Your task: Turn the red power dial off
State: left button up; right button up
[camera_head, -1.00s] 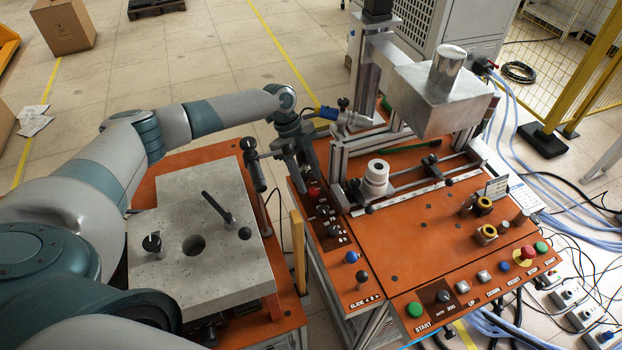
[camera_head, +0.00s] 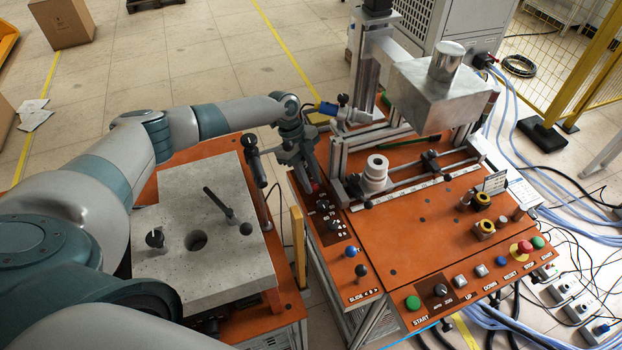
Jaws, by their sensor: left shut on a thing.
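The red power dial (camera_head: 316,187) is on the narrow orange control panel at the left of the machine, above a row of small black knobs. Only a bit of red shows; the fingers hide most of it. My left gripper (camera_head: 307,184) points down onto the dial, with its fingers around it. It is shut on the dial. The dial's pointer and marks are hidden, so I cannot tell its setting. My right gripper is not in view.
Black knobs (camera_head: 323,206) sit just below the dial. A metal frame with a white ringed spool (camera_head: 376,170) stands close at the right. A grey block table (camera_head: 175,255) with black handles is at the left. The orange top (camera_head: 420,240) is mostly clear.

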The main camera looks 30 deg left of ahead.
pick_arm(q)
jog(key=shift+n, duration=0.3)
jog(key=shift+s+n+t, duration=0.2)
jog(key=shift+n+t, duration=0.4)
jog(key=shift+n, duration=0.5)
jog(key=shift+s+n+t, duration=0.1)
jog(key=shift+n+t, duration=0.8)
jog(key=shift+n, duration=1.4)
jog(key=o, duration=1)
jog(key=shift+o, duration=0.2)
jog(key=shift+r, duration=0.1)
